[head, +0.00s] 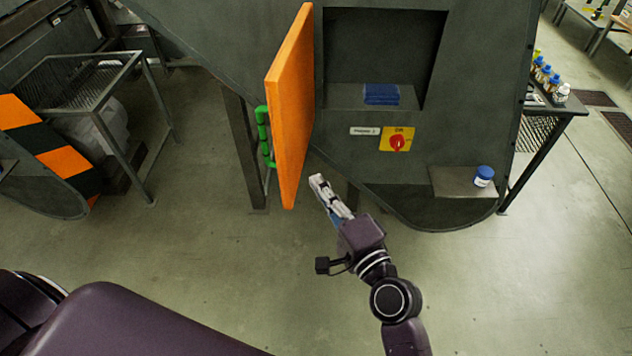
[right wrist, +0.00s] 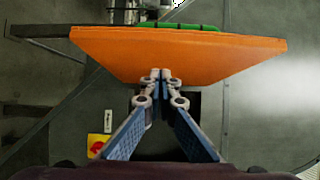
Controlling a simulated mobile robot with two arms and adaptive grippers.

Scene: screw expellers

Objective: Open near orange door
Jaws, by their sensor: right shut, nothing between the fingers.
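The orange door (head: 291,105) stands swung out from the dark grey machine in the head view, with its opening uncovered to the right. A green handle (head: 264,137) shows on the door's left face. In the right wrist view the orange door (right wrist: 180,52) spans the upper middle, with the green handle (right wrist: 160,27) along its far edge. My right gripper (head: 318,181) is shut and empty, just right of the door's lower edge. Its closed fingertips (right wrist: 161,76) show in front of the door's face; whether they touch it I cannot tell. My left gripper is not in view.
The machine's recess holds a blue stack (head: 381,94). A red switch on a yellow plate (head: 397,140) sits below it. A blue-lidded jar (head: 483,176) stands on a small shelf. A mesh-topped stand (head: 85,82) is at left. The floor below the door is clear.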

